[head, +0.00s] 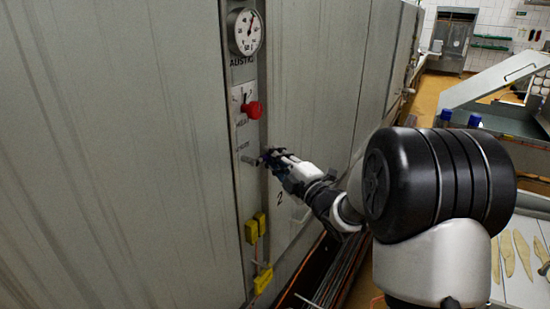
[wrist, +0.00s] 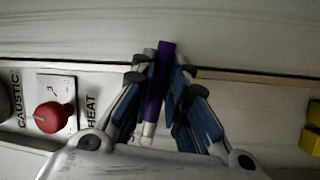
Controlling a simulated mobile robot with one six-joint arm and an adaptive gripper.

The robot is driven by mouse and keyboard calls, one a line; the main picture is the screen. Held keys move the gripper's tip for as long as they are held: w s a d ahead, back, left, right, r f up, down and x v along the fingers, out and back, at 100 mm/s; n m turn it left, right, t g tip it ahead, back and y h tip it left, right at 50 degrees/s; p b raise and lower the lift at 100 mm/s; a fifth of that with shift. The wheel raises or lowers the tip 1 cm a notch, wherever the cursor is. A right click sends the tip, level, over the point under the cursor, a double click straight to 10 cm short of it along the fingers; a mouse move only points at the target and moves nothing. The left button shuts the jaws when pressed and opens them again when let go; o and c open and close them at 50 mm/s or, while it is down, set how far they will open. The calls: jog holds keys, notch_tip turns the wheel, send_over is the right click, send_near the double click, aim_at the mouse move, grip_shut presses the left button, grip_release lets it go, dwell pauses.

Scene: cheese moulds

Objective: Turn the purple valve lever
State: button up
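The purple valve lever (wrist: 160,80) is a slim bar in the middle of the wrist view, with a pale metal piece at its lower end. My gripper (wrist: 161,66) has its fingers drawn close together, one on each side of the lever. The fingertips appear to press on it, and it fills the space between them. In the head view my gripper (head: 268,157) is at the panel, below the red knob, and hides most of the lever.
A red knob (head: 253,110) sits above on the panel, with a round gauge (head: 246,32) higher up. Yellow boxes (head: 252,231) are below my gripper. Flat grey wall panels lie on both sides. A counter with pale pieces (head: 523,255) is at the right.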

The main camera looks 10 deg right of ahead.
grip_shut()
jog(key=shift+s+a+f+m+g+h, duration=0.15)
jog(key=shift+f+m+g+h, duration=0.15)
jog(key=shift+f+m, duration=0.45)
jog(key=shift+s+a+f+m+g+h, duration=0.2)
jog(key=shift+f+m+g, duration=0.15)
jog(key=shift+m, duration=0.8)
jog(key=shift+o, duration=1.8)
grip_release()
jog(key=shift+d, duration=0.1)
jog(key=v, duration=1.2)
